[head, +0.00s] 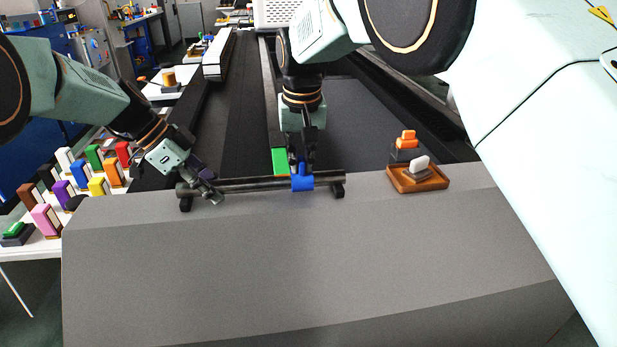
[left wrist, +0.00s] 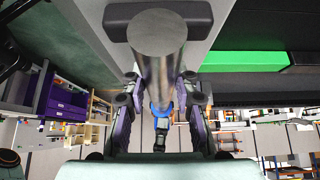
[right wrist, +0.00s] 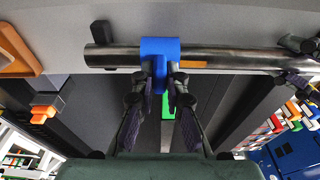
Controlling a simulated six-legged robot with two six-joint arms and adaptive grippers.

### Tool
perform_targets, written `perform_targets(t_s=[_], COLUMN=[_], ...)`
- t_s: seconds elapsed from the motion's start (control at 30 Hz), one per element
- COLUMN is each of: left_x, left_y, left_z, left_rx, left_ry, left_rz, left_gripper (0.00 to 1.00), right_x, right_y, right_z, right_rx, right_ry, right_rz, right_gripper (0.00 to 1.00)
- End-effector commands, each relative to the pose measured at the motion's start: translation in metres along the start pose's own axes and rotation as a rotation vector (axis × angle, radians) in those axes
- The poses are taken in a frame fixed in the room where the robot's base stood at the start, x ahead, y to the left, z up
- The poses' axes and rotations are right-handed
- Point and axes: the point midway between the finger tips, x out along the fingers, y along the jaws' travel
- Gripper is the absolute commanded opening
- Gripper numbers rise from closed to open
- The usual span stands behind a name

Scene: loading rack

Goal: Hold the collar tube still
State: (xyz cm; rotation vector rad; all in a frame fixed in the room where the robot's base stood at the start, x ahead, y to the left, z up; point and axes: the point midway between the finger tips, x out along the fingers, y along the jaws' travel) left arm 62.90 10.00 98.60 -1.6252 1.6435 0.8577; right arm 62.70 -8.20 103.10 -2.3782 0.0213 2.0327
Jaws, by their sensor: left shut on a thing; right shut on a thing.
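The collar tube (head: 250,185) is a dark metal pipe lying level across two small black supports on the grey bench top. A blue collar (head: 302,184) sits around it, right of its middle. My left gripper (head: 209,190) is shut on the tube near its left end; in the left wrist view the tube (left wrist: 158,50) runs between the fingers. My right gripper (head: 301,166) is shut on the collar from the far side. In the right wrist view its fingertips (right wrist: 162,80) close on the lower tab of the collar (right wrist: 159,50).
A green block (head: 280,161) lies just behind the tube. A wooden tray (head: 432,181) with a white-topped piece stands to the right, beside a dark and orange piece (head: 405,145). Coloured blocks fill a white table at left. The bench front is clear.

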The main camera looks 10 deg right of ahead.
Motion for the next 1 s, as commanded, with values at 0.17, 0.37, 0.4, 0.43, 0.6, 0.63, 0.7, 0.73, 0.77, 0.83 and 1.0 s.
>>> perform_targets(t_s=[0.17, 0.37, 0.4, 0.43, 0.6, 0.63, 0.7, 0.73, 0.77, 0.83, 1.0], left_x=[-0.002, -0.002, -0.002, -0.002, -0.002, -0.002, -0.002, -0.002, -0.002, -0.002, -0.002], left_y=[-0.001, -0.001, -0.001, -0.001, -0.001, -0.001, -0.001, -0.001, -0.001, -0.001, -0.001], left_z=[-0.002, -0.002, -0.002, -0.002, -0.002, -0.002, -0.002, -0.002, -0.002, -0.002, -0.002], left_rx=[0.002, 0.002, 0.002, 0.002, 0.002, 0.002, 0.002, 0.002, 0.002, 0.003, 0.003], left_ry=[0.002, 0.002, 0.002, 0.002, 0.002, 0.002, 0.002, 0.002, 0.002, 0.002, 0.002], left_rz=[-0.004, -0.004, -0.004, -0.004, -0.004, -0.004, -0.004, -0.004, -0.004, -0.005, -0.005], left_gripper=[0.0, 0.0, 0.0, 0.0, 0.0, 0.0, 0.0, 0.0, 0.0, 0.0, 0.0], right_x=[0.006, 0.006, 0.006, 0.006, 0.006, 0.006, 0.006, 0.006, 0.006, 0.006, 0.006], right_y=[-0.006, -0.013, -0.015, -0.016, -0.022, -0.022, -0.024, -0.024, -0.024, -0.024, -0.024], right_z=[0.005, 0.004, 0.004, 0.005, 0.005, 0.005, 0.005, 0.005, 0.005, 0.005, 0.005], right_rx=[0.0, 0.002, 0.002, 0.001, 0.0, 0.0, 0.001, 0.001, 0.001, 0.001, 0.001], right_ry=[-0.017, -0.016, -0.016, -0.016, -0.017, -0.017, -0.017, -0.017, -0.017, -0.018, -0.018], right_rz=[0.002, 0.002, 0.002, 0.002, 0.002, 0.002, 0.002, 0.002, 0.002, 0.002, 0.002], right_gripper=[0.0, 0.0, 0.0, 0.0, 0.0, 0.0, 0.0, 0.0, 0.0, 0.0, 0.16])
